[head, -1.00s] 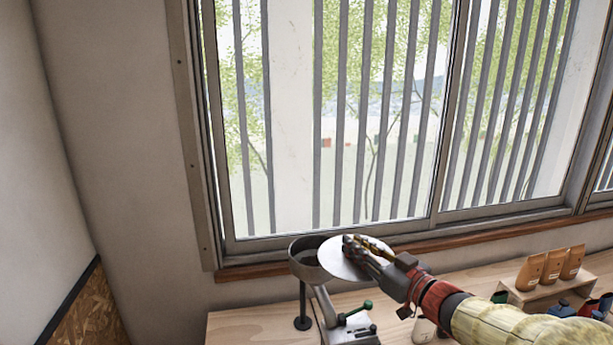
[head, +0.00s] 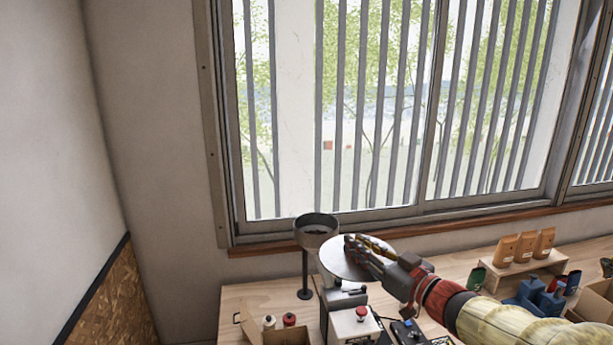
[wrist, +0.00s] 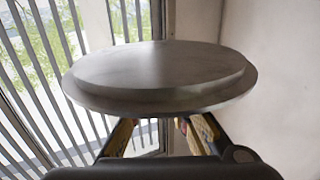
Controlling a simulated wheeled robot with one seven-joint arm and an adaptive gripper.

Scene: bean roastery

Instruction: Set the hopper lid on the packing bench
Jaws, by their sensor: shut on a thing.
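The hopper lid (head: 342,262) is a round grey metal disc. My gripper (head: 366,250) is shut on it and holds it in the air, just to the right of and below the open hopper (head: 316,230) in the head view. In the wrist view the lid (wrist: 160,75) spans the upper middle with a raised inner step. The fingers (wrist: 158,128) meet its near side; the exact grip point is hidden. The packing bench (head: 262,296) is a light wooden top below the window.
Dark contents show in the hopper on its stand. A grey machine with a red button (head: 361,314) stands under the lid. Bags (head: 525,246) on a riser and blue bins (head: 540,296) are at right. Bare wood shows at left.

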